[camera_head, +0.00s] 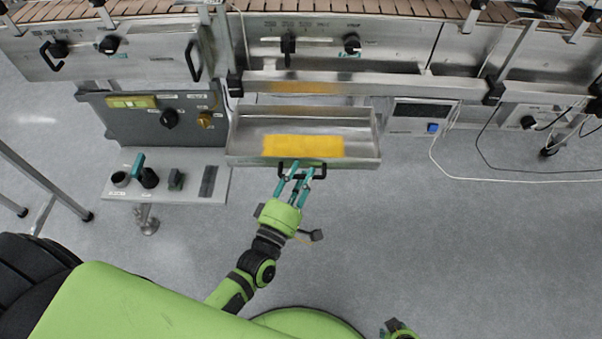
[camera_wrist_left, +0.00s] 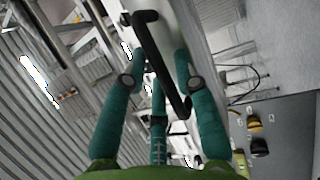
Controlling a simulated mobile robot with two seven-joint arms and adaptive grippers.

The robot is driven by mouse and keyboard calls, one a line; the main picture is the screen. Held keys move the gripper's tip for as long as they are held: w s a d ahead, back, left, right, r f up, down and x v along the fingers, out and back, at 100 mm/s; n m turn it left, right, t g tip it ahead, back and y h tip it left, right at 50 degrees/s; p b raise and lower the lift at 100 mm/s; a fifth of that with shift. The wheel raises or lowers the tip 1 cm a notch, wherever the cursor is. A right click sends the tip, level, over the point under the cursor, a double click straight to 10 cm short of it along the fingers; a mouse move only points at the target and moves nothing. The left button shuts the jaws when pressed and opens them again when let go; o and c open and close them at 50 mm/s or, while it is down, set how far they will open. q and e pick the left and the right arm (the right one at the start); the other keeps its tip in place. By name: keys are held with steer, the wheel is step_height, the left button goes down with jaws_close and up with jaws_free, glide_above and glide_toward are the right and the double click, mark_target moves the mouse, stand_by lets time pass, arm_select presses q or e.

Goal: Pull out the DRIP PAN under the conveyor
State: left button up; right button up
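The drip pan (camera_head: 362,152) is a shallow metal tray with a yellow patch on its floor. It sticks out from under the conveyor (camera_head: 372,84), its inside open to view. A black bar handle (camera_head: 318,168) is on its front wall. My left gripper (camera_head: 297,173) is at the handle, its teal fingers reaching across it. In the left wrist view the handle (camera_wrist_left: 160,60) runs slantwise between the fingers (camera_wrist_left: 159,62). Whether they are closed tightly on it is unclear. My right gripper is mostly cut off at the bottom edge of the head view.
A grey control panel (camera_head: 140,122) and a shelf with knobs (camera_head: 120,188) stand left of the pan. A box with a display and blue button (camera_head: 420,112) is to its right. Cables (camera_head: 500,176) hang at right. The floor (camera_head: 450,250) in front is clear.

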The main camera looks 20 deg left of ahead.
arm_select(q)
steer(key=v, duration=1.1)
steer(key=shift+s, duration=0.25)
